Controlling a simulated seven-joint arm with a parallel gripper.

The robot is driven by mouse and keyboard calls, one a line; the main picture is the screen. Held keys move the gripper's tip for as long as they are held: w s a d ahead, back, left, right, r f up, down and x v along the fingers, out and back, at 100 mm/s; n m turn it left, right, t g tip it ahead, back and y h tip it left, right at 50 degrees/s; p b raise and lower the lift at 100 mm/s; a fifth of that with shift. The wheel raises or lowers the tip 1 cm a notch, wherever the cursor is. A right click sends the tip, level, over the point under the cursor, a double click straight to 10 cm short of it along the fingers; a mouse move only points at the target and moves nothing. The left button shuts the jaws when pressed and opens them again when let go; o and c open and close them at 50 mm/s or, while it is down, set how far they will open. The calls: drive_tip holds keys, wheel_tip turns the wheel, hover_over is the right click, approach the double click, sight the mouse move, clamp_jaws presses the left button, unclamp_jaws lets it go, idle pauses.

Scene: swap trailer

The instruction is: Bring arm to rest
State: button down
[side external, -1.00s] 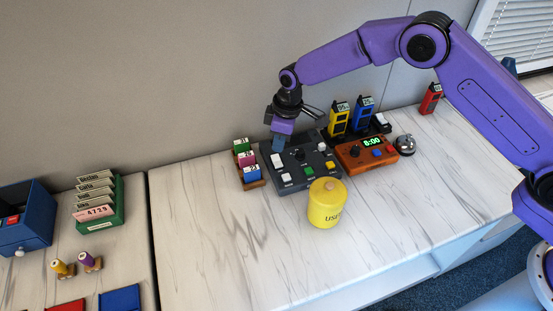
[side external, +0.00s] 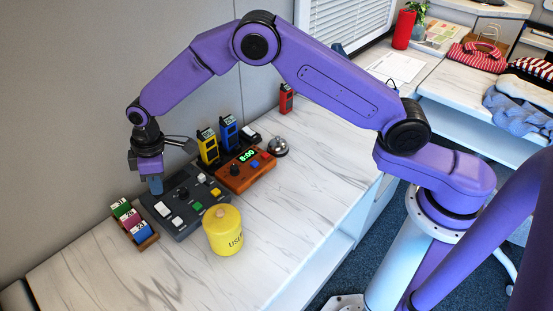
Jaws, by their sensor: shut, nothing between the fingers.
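My gripper (side external: 156,188) is at the end of my purple arm, pointing down at the back left part of the dark control panel (side external: 172,215). Its blue-grey fingers are shut with nothing between them. The fingertips look close to the panel top; I cannot tell whether they touch it.
A yellow lidded canister (side external: 222,232) stands in front of the panel. A rack of small coloured blocks (side external: 135,224) is at its left. Behind are yellow (side external: 208,147) and blue (side external: 229,133) handsets, an orange clock box (side external: 239,176) and a bell (side external: 278,147). The front counter is clear.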

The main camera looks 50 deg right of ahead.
drive_tip(key=s+d+r, duration=0.5)
drive_tip(key=s+r, duration=0.1)
drive_tip(key=s, duration=0.3)
drive_tip(key=s+d+r, duration=0.5)
drive_tip(key=s+r, duration=0.2)
drive_tip(key=s, duration=0.1)
drive_tip(key=s+d+r+h, duration=0.1)
drive_tip(key=s+d, duration=1.6)
drive_tip(key=s, duration=0.3)
drive_tip(key=shift+s+d+r+n+g, duration=0.15)
drive_tip(key=shift+d+r+n+g, duration=0.15)
drive_tip(key=shift+d+r, duration=0.1)
